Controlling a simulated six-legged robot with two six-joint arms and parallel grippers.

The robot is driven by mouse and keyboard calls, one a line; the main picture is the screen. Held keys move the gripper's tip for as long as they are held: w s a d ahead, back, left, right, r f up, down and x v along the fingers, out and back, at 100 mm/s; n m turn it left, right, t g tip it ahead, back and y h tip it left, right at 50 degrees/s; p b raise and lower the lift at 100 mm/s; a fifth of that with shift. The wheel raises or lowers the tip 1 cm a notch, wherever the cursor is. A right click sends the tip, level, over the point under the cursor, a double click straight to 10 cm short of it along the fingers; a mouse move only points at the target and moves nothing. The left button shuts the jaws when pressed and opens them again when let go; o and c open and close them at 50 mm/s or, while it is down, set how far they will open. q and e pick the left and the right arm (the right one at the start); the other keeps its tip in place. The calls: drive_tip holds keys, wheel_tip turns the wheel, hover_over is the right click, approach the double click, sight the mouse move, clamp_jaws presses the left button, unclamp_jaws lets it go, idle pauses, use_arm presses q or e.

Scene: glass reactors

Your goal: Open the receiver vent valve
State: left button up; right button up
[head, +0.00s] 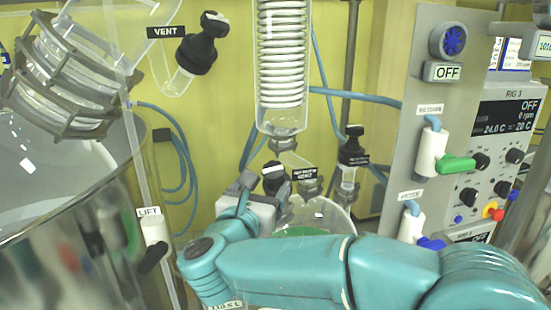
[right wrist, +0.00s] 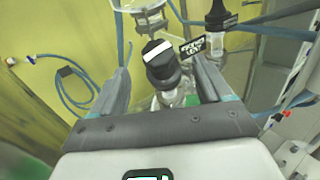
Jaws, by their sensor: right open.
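The receiver vent valve has a black knob (head: 275,177) with a white stripe on top, beside a small black label (head: 304,173). It sits below the glass coil condenser (head: 283,70). In the right wrist view the knob (right wrist: 160,62) lies between the open fingers of my right gripper (right wrist: 163,75), with gaps on both sides. The label (right wrist: 192,47) there ends in "VENT". In the head view my right gripper (head: 262,192) is at the knob, and my arm hides part of what is below. My left gripper is not in view.
Another black-capped valve (head: 352,150) stands close on the right. A control panel (head: 395,120) with a green-handled valve (head: 456,165) is farther right. A large vessel (head: 70,220) and a separate VENT valve (head: 198,45) are left. Blue hoses (head: 180,150) hang behind.

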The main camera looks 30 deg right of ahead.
sight(272, 171)
drive_tip(key=p+x, duration=0.1)
drive_tip(key=x, duration=0.4)
drive_tip(key=p+x, duration=0.2)
drive_tip(key=x, duration=0.3)
drive_tip(key=shift+w+a+f+p, duration=0.15)
drive_tip(key=shift+a+f+p, duration=0.05)
drive_tip(key=shift+f+p, duration=0.1)
drive_tip(key=shift+w, duration=0.15)
drive_tip(key=shift+s+r, duration=0.15)
drive_tip(key=shift+s, duration=0.3)
drive_tip(key=c, duration=0.4)
drive_tip(key=shift+a, duration=0.1)
drive_tip(key=c, duration=0.6)
